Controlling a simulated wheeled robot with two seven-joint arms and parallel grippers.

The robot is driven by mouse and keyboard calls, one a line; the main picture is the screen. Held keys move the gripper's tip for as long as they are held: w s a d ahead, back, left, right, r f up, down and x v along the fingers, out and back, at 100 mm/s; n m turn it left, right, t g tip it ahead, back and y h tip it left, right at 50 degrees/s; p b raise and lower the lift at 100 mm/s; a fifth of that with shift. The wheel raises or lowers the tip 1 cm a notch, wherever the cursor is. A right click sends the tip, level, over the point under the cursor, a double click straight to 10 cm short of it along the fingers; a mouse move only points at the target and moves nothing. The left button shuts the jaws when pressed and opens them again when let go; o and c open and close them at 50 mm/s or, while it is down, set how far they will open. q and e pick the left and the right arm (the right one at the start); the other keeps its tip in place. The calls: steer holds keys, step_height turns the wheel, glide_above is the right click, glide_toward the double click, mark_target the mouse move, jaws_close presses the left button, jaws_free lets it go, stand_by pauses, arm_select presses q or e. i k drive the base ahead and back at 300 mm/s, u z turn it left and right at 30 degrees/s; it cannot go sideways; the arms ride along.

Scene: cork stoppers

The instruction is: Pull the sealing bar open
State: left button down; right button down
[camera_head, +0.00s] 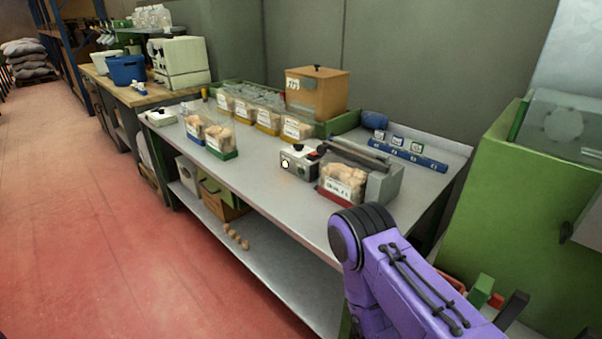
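The sealer (384,184) is a grey box near the right part of the metal table. A long dark bar (352,153), which looks like its sealing bar, lies along its top. It is too small to tell whether the bar is shut or slightly raised. A clear bag of corks (343,178) with a white label stands against the sealer's front and hides part of it. A purple arm link of mine comes in at the lower right, in front of the table. Neither of my grippers is in view.
A small white box with a dial (298,160) stands left of the bag. Several cork bags in coloured trays (222,154) stand further left. A wooden box (318,92) and a blue rack (412,156) are behind. A green machine (500,185) stands at right. The table's front strip (265,188) is clear.

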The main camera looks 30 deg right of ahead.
mark_target(321, 149)
steer(key=u, duration=0.55)
steer(key=k, duration=1.3)
steer(key=u, duration=0.55)
steer(key=i, duration=1.55)
steer(key=z, duration=0.6)
steer(key=i, duration=1.1)
steer(key=z, duration=1.6)
steer(key=i, duration=0.8)
steer(key=z, duration=0.8)
